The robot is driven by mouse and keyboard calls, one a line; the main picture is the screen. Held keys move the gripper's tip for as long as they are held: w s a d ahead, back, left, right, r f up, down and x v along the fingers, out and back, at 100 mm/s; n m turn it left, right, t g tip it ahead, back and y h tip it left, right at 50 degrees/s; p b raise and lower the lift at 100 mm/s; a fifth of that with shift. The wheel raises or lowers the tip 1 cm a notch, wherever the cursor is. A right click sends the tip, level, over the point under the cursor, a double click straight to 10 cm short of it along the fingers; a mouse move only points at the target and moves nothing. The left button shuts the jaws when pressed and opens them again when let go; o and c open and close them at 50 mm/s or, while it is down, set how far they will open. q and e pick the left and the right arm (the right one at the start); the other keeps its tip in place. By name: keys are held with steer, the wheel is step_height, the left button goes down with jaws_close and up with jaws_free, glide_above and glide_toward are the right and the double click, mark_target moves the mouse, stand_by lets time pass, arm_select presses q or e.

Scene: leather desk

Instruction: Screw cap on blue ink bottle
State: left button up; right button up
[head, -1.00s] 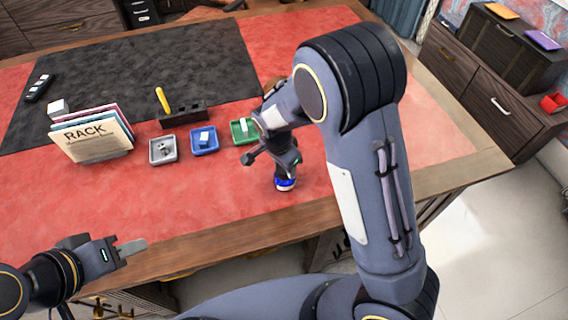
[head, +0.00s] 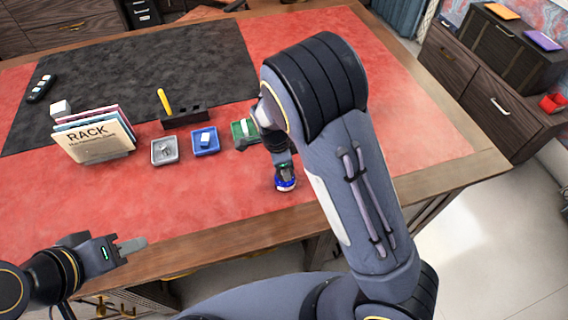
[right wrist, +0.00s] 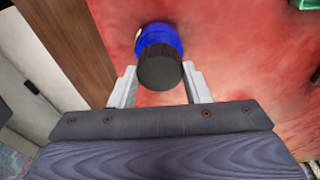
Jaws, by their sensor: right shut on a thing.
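The blue ink bottle (head: 285,184) stands upright on the red leather near the desk's front edge. In the right wrist view the blue bottle (right wrist: 160,38) shows below a dark round cap (right wrist: 160,70). The cap sits over the bottle's top; whether its thread is engaged cannot be seen. My right gripper (right wrist: 158,82) is shut on the cap, one finger on each side. In the head view its fingers are mostly hidden by my right arm. My left gripper (head: 132,246) is off the desk's front edge at lower left, away from the bottle; its finger gap does not show.
Grey (head: 164,151), blue (head: 204,142) and green (head: 240,131) trays stand behind and left of the bottle. A dark pen holder (head: 185,117) with a yellow pen and a book rack (head: 93,140) are farther left. The red leather left of the bottle is clear.

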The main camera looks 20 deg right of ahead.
steer(key=shift+m, duration=1.2)
steer(key=shift+p, duration=0.35)
steer(key=shift+m+g+p, duration=0.4)
steer(key=shift+m+p, duration=0.05)
steer(key=shift+m, duration=1.55)
steer(key=shift+p, duration=0.3)
steer(key=shift+m+p, duration=0.45)
steer(key=shift+m, duration=0.45)
steer(key=shift+f+m+g+y+p, duration=0.1)
steer(key=shift+m+g+y+p, duration=0.25)
steer(key=shift+m, duration=0.75)
